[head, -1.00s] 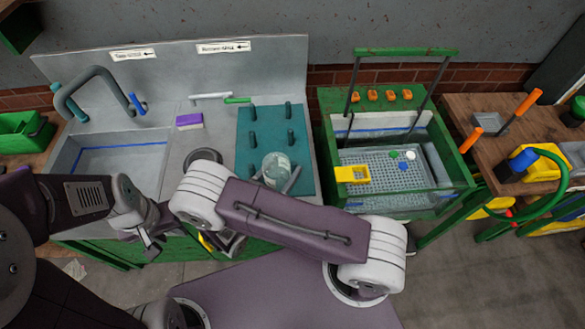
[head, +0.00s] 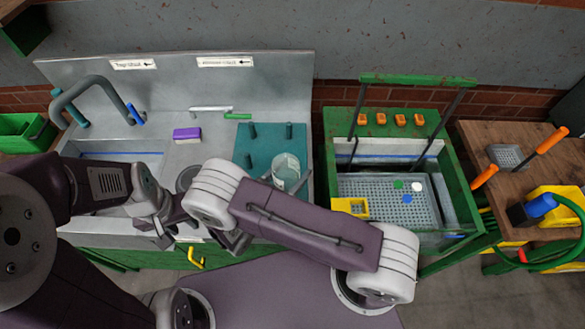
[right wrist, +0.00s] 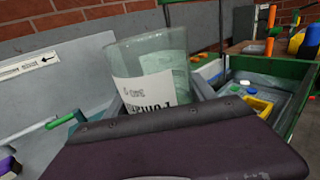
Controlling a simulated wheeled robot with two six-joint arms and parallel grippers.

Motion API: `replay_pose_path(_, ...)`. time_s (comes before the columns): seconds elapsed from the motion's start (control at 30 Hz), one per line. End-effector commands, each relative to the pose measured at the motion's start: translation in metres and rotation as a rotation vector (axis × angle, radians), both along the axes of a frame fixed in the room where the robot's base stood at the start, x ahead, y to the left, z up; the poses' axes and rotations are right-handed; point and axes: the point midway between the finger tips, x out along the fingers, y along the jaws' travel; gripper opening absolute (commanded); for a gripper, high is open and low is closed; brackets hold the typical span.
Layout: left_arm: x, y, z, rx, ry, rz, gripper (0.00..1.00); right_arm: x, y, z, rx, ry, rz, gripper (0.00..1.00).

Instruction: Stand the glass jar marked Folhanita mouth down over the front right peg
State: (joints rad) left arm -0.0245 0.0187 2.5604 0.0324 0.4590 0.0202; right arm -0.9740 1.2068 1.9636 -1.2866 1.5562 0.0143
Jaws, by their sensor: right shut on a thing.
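The clear glass jar (head: 286,166) with a white label shows over the right part of the teal peg board (head: 268,146). In the right wrist view the jar (right wrist: 150,62) fills the middle, and its label lettering looks inverted. My right gripper (right wrist: 163,100) is shut on the jar, one finger on each side. Two back pegs (head: 289,131) and a left peg (head: 249,160) stand clear. The front right peg is hidden behind the jar or my right arm. I cannot tell whether the jar touches the board. My left gripper (head: 163,238) hangs before the sink counter, its opening unclear.
A purple and white sponge (head: 187,134) and a green-handled tool (head: 238,116) lie behind and left of the board. A faucet (head: 100,88) stands over the sink. Right of the board is a green-framed bin (head: 462,205) with a yellow piece (head: 350,207) inside.

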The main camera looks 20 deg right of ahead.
Motion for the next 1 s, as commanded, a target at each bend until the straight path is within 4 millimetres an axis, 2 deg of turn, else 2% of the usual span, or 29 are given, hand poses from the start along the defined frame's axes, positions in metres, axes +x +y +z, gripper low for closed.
replay_pose_path(0.03, 0.000, 0.000, -0.010, 0.000, 0.000, 0.000, 0.36, 0.000, 0.000, -0.011, -0.001, -0.001, 0.000, 0.00)
replay_pose_path(0.1, 0.000, 0.000, -0.018, 0.000, 0.000, 0.000, 0.36, 0.000, 0.000, -0.020, -0.001, -0.001, 0.000, 0.00)
replay_pose_path(0.7, 0.000, 0.000, -0.079, 0.000, 0.000, 0.000, 0.36, 0.000, 0.000, -0.094, -0.001, -0.001, 0.000, 0.00)
replay_pose_path(0.83, 0.000, 0.000, -0.087, 0.000, 0.000, 0.000, 0.36, 0.000, 0.000, -0.103, 0.000, -0.001, 0.000, 0.00)
replay_pose_path(1.0, 0.000, 0.000, -0.088, 0.000, 0.000, 0.000, 0.36, 0.000, 0.000, -0.105, 0.000, -0.001, 0.000, 0.00)
